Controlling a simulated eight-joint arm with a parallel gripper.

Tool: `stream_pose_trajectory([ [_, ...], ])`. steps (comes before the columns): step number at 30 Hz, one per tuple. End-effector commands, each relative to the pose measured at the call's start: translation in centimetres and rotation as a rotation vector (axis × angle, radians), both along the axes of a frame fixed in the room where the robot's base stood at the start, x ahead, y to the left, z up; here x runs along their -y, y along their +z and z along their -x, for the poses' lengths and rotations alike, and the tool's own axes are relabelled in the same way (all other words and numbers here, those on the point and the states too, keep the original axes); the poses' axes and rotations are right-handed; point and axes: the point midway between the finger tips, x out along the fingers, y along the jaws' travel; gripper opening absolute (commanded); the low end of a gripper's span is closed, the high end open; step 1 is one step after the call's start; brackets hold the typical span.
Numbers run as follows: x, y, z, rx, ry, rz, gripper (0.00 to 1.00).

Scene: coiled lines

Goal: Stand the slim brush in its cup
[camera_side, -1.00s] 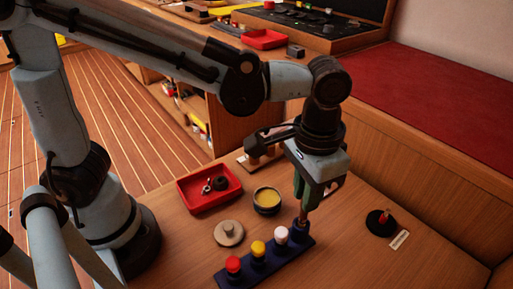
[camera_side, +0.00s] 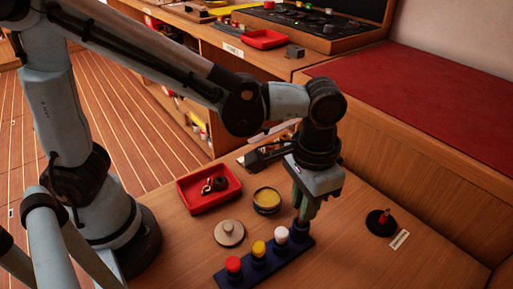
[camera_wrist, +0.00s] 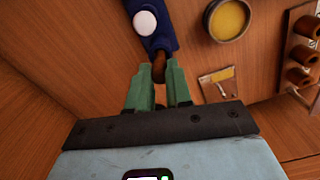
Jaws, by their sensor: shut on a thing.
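My gripper (camera_side: 306,208) is over the right end of a dark blue rack (camera_side: 268,262). Its green fingers are shut on the slim brush, whose brown part (camera_wrist: 158,66) shows between the fingertips in the wrist view. Below the fingertips stands the dark blue cup (camera_side: 301,231) at the rack's end. The brush looks roughly upright and in line with the cup. Its lower end is hidden, so I cannot tell how deep it sits. The wrist view shows the rack (camera_wrist: 160,40) just beyond the fingertips.
The rack also carries red (camera_side: 233,264), yellow (camera_side: 258,248) and white (camera_side: 281,234) caps. Nearby are a round yellow-filled tin (camera_side: 267,201), a wooden disc with a knob (camera_side: 229,232) and a red tray (camera_side: 187,197). A black round base (camera_side: 379,223) stands right, with clear table between.

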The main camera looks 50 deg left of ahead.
Motion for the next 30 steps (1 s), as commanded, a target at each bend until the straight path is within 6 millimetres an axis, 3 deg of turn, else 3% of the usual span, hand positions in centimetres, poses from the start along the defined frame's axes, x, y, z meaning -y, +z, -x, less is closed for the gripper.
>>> stream_pose_trajectory([
  [7, 0.0, -0.6, 0.0, 0.0, 0.0, 0.0, 0.0],
  [8, 0.0, -0.6, 0.0, 0.0, 0.0, 0.0, 0.24],
  [13, 0.0, -0.5, 0.0, 0.0, 0.0, 0.0, 0.49],
  [22, 0.0, -0.4, 0.0, 0.0, 0.0, 0.0, 0.49],
  [30, 0.0, 1.8, 0.0, 0.0, 0.0, 0.0, 0.49],
])
